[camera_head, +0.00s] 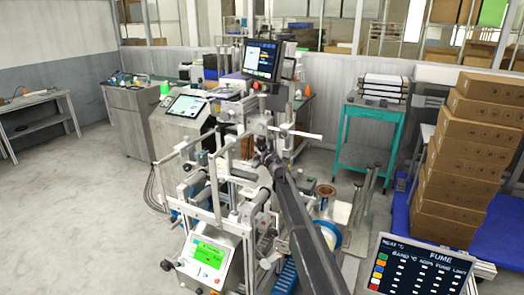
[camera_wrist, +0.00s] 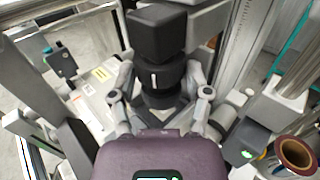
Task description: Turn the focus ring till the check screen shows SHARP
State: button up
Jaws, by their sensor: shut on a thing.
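A black camera-like unit (camera_wrist: 157,35) with a square body stands in the middle of the wrist view. Below its body is a dark round ring (camera_wrist: 170,74) with a short white mark on its near side, which I take for the focus ring. My gripper (camera_wrist: 160,86) has one finger on each side of it and is shut on the ring. In the head view my gripper (camera_head: 268,157) is at the middle of the machine, and the ring is too small to make out. A dark monitor (camera_head: 262,58) stands on top of the machine; its text is unreadable.
A green-lit panel (camera_head: 207,255) sits low on the machine and a tilted tablet (camera_head: 186,105) is at its left. Metal posts and rollers crowd around my gripper. Stacked cartons (camera_head: 465,150) stand at the right. A FUME board (camera_head: 420,268) is at the lower right. Floor is clear at left.

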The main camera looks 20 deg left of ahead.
jog(key=shift+w, duration=0.1)
dwell(0.3)
jog(key=o, duration=1.2)
jog(key=shift+c, duration=0.2)
jog(key=shift+d, duration=0.1)
jog(key=v, duration=1.2)
jog(key=shift+w, duration=0.1)
